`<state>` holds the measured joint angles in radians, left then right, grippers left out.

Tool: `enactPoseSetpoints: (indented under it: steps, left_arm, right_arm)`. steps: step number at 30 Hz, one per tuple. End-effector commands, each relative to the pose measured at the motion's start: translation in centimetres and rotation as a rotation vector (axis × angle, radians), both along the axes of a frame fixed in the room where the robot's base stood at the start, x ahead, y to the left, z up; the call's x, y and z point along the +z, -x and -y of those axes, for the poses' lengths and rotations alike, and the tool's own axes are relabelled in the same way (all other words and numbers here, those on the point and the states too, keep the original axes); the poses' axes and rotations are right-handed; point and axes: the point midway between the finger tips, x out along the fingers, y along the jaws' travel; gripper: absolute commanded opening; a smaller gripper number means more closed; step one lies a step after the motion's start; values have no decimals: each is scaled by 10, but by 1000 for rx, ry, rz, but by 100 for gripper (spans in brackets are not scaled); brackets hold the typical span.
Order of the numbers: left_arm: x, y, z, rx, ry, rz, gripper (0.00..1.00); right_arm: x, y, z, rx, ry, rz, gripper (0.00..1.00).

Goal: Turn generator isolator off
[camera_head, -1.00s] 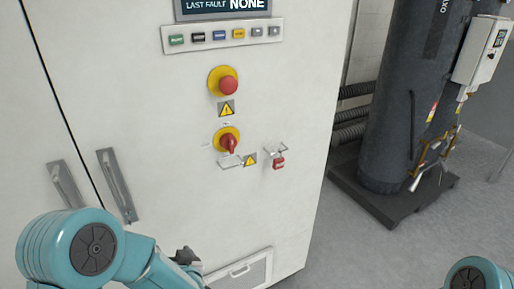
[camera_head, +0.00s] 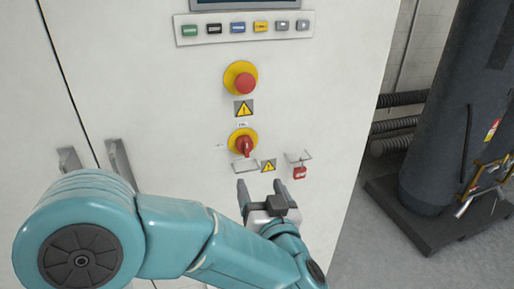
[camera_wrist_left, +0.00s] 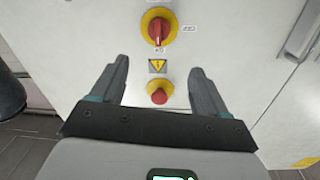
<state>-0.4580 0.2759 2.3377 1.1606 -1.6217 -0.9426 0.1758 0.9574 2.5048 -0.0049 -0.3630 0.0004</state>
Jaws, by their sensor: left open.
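The isolator (camera_head: 245,144) is a red rotary handle on a yellow round plate on the white cabinet front, its handle roughly upright. The isolator also shows at the top of the left wrist view (camera_wrist_left: 157,30), which is upside down relative to the head view. My left gripper (camera_head: 262,188) is open and empty, just below the isolator in the head view, apart from it. In the left wrist view its fingers (camera_wrist_left: 158,65) frame a warning label and a red push button. My right gripper is out of view.
A red emergency push button (camera_head: 245,84) on yellow sits above the isolator. A red padlock (camera_head: 299,172) hangs from a small bracket to the right. A button row (camera_head: 246,27) runs above. Cabinet handles (camera_head: 120,160) are at left; a dark tank (camera_head: 440,130) stands at right.

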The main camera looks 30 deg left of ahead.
Motion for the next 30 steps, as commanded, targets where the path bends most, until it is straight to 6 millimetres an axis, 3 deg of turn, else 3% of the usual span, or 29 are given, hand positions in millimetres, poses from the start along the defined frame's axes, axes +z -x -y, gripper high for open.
enactPoseSetpoints:
  steps: [5,21,30]
  left_arm:
    - [3,-5,-6,-8,0,7,75]
    - [4,-93,-92,-10,-1,4,75]
    - [2,-116,-112,-14,0,4,75]
  right_arm:
    - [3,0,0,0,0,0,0]
    - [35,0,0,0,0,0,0]
    - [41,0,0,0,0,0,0]
